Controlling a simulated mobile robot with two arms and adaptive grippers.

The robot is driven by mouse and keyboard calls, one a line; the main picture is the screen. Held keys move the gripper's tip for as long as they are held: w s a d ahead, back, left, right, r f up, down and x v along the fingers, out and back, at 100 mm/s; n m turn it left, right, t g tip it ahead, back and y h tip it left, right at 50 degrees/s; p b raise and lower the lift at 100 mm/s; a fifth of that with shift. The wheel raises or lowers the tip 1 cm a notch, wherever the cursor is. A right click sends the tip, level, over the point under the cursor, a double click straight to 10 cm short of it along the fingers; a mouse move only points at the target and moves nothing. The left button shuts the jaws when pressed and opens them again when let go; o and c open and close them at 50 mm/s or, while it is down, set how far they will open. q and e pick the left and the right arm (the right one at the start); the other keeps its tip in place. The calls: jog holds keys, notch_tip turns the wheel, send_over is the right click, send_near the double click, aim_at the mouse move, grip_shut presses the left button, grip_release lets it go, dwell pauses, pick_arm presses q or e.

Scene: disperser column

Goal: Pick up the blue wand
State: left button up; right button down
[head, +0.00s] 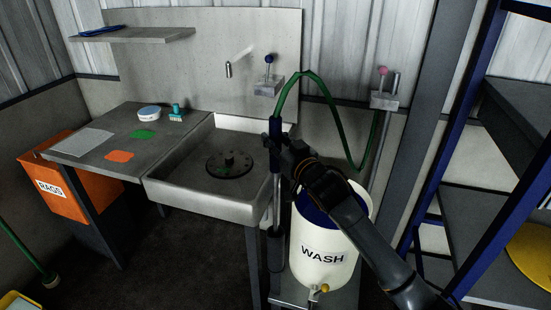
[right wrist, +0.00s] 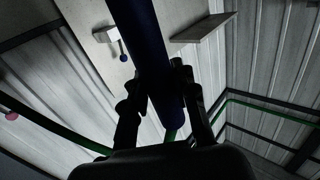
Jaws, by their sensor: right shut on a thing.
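The blue wand (head: 276,129) stands about upright in front of the right edge of the sink, with a green hose (head: 297,83) arching from its top. Below the grip a thin shaft runs down toward a dark tube (head: 276,250); I cannot tell whether its end is inside. My right gripper (head: 279,150) is shut on the wand's blue part. In the right wrist view the dark blue wand (right wrist: 147,50) passes between the two fingers of the gripper (right wrist: 158,90). My left gripper is not in view.
A white WASH bucket (head: 324,254) stands close below my right arm. The sink (head: 200,195) holds a dark round disc (head: 229,163). Blue-framed shelves (head: 490,215) stand at the right. A lever with a blue knob (head: 268,77) is on the back wall.

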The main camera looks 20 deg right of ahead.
notch_tip(320, 180, up, 19)
dwell(0.5)
